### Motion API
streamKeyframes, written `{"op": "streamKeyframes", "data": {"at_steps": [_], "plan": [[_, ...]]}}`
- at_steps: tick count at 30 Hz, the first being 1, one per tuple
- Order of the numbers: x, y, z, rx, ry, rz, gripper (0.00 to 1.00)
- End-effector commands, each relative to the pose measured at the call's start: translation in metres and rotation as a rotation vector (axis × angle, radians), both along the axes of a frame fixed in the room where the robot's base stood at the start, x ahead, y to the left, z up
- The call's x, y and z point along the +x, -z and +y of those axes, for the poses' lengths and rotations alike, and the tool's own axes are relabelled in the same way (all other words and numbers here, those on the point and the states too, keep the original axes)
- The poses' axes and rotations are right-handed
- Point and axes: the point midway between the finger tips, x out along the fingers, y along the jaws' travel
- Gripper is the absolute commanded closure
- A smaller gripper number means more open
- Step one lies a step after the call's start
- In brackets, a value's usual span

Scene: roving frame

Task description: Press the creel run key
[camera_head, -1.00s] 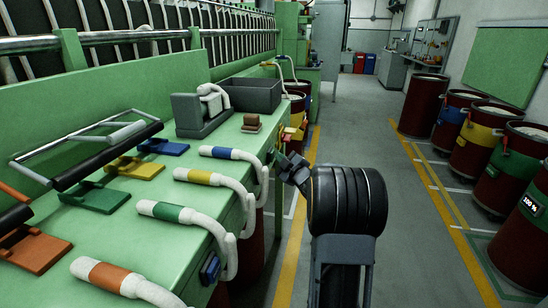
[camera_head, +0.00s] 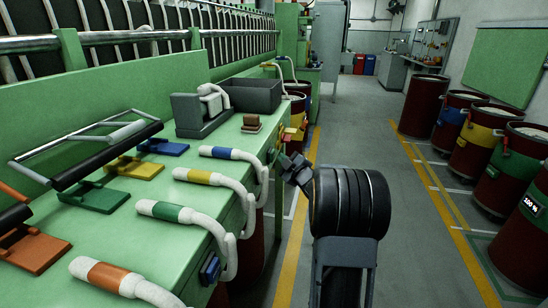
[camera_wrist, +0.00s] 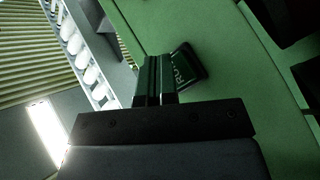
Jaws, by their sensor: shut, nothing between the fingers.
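A dark green key with pale lettering that looks like "RU" (camera_wrist: 188,66) sits on the green machine panel (camera_wrist: 225,40) in the wrist view. My gripper (camera_wrist: 154,62) is shut and empty. Its fingertips appear just left of the key and cover part of its left side; I cannot tell whether they touch it. In the head view my gripper (camera_head: 287,162) is at the machine's front side, beyond my dark wrist. The key itself is hard to make out there.
White hoses with coloured bands (camera_head: 205,177) bend over the edge of the green bench (camera_head: 150,225). A blue box (camera_head: 210,269) sticks out of its front. Red drums (camera_head: 422,103) line the right side. The aisle floor between is clear.

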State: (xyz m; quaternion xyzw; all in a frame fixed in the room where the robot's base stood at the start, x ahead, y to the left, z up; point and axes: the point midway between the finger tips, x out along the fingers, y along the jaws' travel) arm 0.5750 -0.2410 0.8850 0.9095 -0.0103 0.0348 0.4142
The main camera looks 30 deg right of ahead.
Motion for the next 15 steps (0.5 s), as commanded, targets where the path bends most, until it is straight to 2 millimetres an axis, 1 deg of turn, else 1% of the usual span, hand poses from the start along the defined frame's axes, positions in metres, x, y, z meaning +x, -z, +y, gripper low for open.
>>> {"op": "streamKeyframes", "data": {"at_steps": [3, 12, 15], "plan": [[-0.0033, -0.0001, -0.0036, 0.000, 0.002, -0.001, 1.00], [-0.0038, 0.0001, -0.0041, 0.000, 0.001, 0.000, 1.00], [-0.0063, 0.0000, -0.0071, 0.000, 0.002, 0.001, 1.00]]}}
